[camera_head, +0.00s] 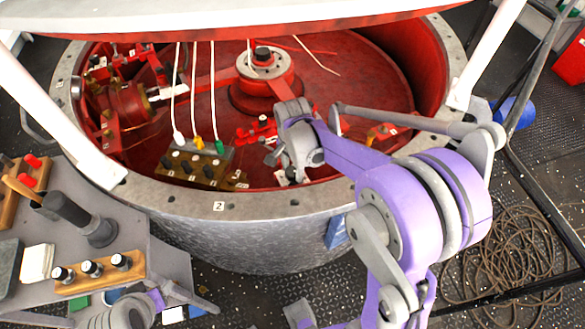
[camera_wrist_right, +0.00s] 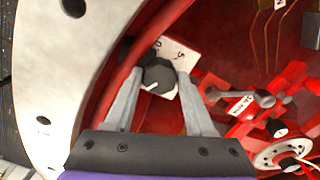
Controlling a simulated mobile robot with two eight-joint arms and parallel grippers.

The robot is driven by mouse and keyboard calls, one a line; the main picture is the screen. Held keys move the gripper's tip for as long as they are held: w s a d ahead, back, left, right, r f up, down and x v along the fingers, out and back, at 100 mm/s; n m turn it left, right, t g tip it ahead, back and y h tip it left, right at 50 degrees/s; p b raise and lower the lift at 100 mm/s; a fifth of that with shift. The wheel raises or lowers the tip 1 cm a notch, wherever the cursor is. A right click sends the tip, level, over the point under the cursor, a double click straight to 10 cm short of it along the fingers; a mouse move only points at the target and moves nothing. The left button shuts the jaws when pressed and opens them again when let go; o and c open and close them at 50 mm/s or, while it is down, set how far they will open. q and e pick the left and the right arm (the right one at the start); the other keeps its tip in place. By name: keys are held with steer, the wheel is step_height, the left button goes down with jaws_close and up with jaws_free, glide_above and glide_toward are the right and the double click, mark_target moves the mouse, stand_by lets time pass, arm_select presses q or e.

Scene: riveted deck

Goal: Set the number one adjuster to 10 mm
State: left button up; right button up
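The adjuster is a dark round knob (camera_wrist_right: 157,78) with a white pointer line, in front of a white scale plate (camera_wrist_right: 180,52) in the right wrist view. The plate's marks are too small to read surely. My right gripper (camera_wrist_right: 156,82) has one finger on each side of the knob, and narrow gaps seem to show, so it looks open around it. In the head view my right gripper (camera_head: 290,172) reaches over the drum's near rim and hides the knob; a bit of the white plate shows below it. My left gripper is not visible; grey and purple arm parts show at lower left.
The round drum has a riveted grey rim (camera_head: 245,207) and red interior. Inside are a block of black knobs (camera_head: 190,165) with hanging cables, a central hub (camera_head: 264,65) and red levers. White struts hold a raised lid. A cluttered side bench (camera_head: 165,262) stands left; coiled rope (camera_head: 510,260) lies right.

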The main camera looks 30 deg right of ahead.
jaws_close()
